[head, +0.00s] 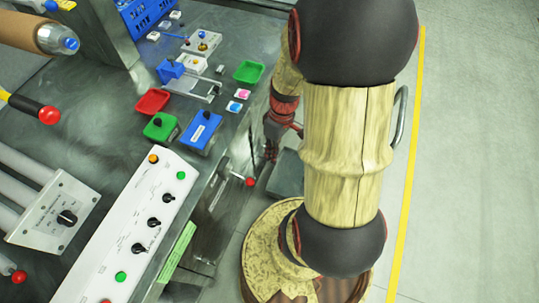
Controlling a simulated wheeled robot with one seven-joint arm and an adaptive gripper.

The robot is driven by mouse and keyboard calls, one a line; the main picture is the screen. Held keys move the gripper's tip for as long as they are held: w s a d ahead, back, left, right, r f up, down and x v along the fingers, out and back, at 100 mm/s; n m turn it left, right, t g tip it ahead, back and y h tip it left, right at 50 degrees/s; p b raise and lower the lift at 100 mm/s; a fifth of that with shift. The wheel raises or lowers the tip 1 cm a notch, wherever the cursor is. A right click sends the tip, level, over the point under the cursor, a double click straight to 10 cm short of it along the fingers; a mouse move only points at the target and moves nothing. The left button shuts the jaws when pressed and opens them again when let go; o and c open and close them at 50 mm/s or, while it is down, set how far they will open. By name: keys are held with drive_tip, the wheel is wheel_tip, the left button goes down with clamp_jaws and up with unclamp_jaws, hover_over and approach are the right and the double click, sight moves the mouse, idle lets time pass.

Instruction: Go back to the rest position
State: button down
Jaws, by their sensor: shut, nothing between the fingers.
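My gripper (271,153) shows only in part in the head view. It hangs with its fingers pointing down beside the right edge of the workbench, left of my large arm links, which hide part of it. Its fingers are together and I see nothing held. The gripper appears apart from the trays and boxes on the bench. No object is named by the task.
The metal workbench (100,110) carries a red tray (152,102), a green tray (249,71), a blue box (201,132) and a white control panel (130,228). A red-knobbed lever (250,182) juts from its side. Clear floor (470,150) lies right, past a yellow line (407,210).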

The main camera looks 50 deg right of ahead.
idle(0.5)
drive_tip(key=a+r+t+h, duration=0.1)
drive_tip(key=a+r+t, duration=0.1)
drive_tip(key=a+r, duration=0.3)
drive_tip(key=w+a+r+m+t, duration=0.1)
drive_tip(key=a+r, duration=0.5)
drive_tip(key=r, duration=0.6)
drive_tip(key=a+r+t+h, duration=0.1)
drive_tip(key=a+r+t, duration=0.2)
drive_tip(key=a+r, duration=0.3)
wheel_tip(320, 180, up, 3)
drive_tip(key=shift+w+r+h, duration=0.15)
drive_tip(key=shift+w+h, duration=0.15)
